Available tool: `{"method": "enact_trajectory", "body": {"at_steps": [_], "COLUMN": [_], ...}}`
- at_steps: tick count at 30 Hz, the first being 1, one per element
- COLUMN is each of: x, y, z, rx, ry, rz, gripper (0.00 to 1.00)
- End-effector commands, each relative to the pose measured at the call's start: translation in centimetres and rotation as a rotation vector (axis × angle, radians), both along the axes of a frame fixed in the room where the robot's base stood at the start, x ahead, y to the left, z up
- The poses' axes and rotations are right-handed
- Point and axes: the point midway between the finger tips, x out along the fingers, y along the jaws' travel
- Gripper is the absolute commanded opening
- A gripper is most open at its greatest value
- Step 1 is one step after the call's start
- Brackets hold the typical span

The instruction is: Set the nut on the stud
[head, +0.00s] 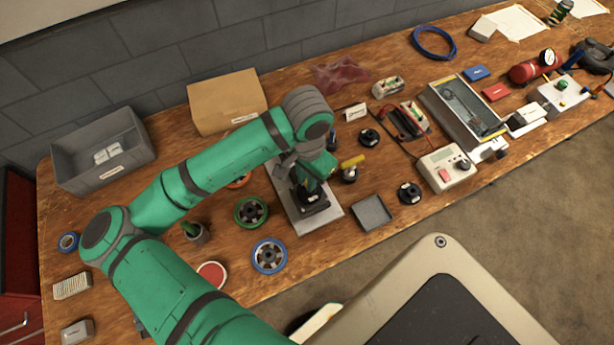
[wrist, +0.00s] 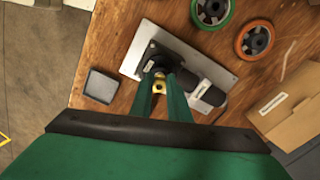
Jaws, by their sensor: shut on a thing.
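My gripper (wrist: 160,82) is shut on a small brass-coloured nut (wrist: 159,86), seen between the green fingertips in the wrist view. The gripper hangs over a pale metal plate (wrist: 140,52) that carries a dark fixture (wrist: 153,57) and a black cylindrical part (wrist: 205,88). In the head view the plate (head: 326,217) lies near the bench's front edge, and my arm hides much of it. I cannot make out the stud; the fingers and nut cover that area. Whether the nut touches anything below is not clear.
A small grey tray (head: 371,204) sits right of the plate, with a black spool-like part (head: 409,193) beyond. A green-rimmed wheel (head: 251,211) and a blue-rimmed wheel (head: 269,256) lie left. A yellow-handled tool (head: 352,162) stands behind. A cardboard box (head: 227,103) is at the back.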

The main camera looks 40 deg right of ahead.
Motion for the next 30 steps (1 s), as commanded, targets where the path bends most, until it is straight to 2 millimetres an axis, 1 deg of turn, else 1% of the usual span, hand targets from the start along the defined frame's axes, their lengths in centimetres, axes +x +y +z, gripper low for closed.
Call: {"method": "enact_trajectory", "body": {"at_steps": [30], "x": [0.0], "y": [0.0], "z": [-1.8], "rx": [0.001], "ry": [0.001], "rz": [0.001], "gripper": [0.0]}}
